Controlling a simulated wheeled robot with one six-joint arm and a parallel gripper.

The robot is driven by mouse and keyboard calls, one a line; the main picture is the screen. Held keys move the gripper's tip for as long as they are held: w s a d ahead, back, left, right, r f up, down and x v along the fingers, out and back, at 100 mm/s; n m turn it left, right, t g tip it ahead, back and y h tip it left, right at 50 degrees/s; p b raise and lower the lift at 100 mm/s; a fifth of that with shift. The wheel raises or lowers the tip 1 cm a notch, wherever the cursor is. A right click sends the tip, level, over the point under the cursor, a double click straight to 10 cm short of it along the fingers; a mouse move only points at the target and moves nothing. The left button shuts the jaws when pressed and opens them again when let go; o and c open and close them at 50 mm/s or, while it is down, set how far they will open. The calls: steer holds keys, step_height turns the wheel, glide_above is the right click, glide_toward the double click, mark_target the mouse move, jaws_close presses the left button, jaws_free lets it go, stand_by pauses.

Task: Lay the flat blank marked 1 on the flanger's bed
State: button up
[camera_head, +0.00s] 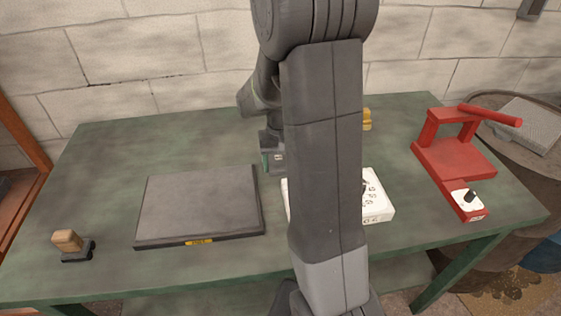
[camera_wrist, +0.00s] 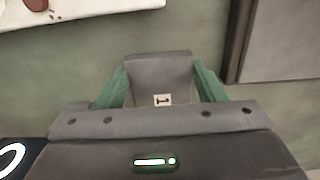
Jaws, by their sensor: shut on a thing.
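The flat grey blank marked 1 (camera_wrist: 158,70) sits between the green fingers of my gripper (camera_wrist: 160,84), and its white label faces the wrist camera. My gripper also shows in the head view (camera_head: 273,161), low over the bench between a grey slab and a white board. My arm hides part of this area, and the blank is hard to make out there. A red machine with a bar handle, which looks like the flanger (camera_head: 455,157), stands at the right of the bench. Its flat red bed looks empty. A white panel with a black knob is at its front.
The dark grey slab (camera_head: 200,205) with a yellow tag lies left of my gripper. The white board (camera_head: 378,205) with printed marks is partly behind my arm. A wooden-handled block (camera_head: 68,242) stands at front left. A yellow object (camera_head: 367,119) is at the back.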

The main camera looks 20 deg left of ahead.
steer(key=o, duration=1.1)
steer(key=shift+f, duration=0.2)
steer(key=o, duration=0.4)
steer(key=shift+r, duration=0.15)
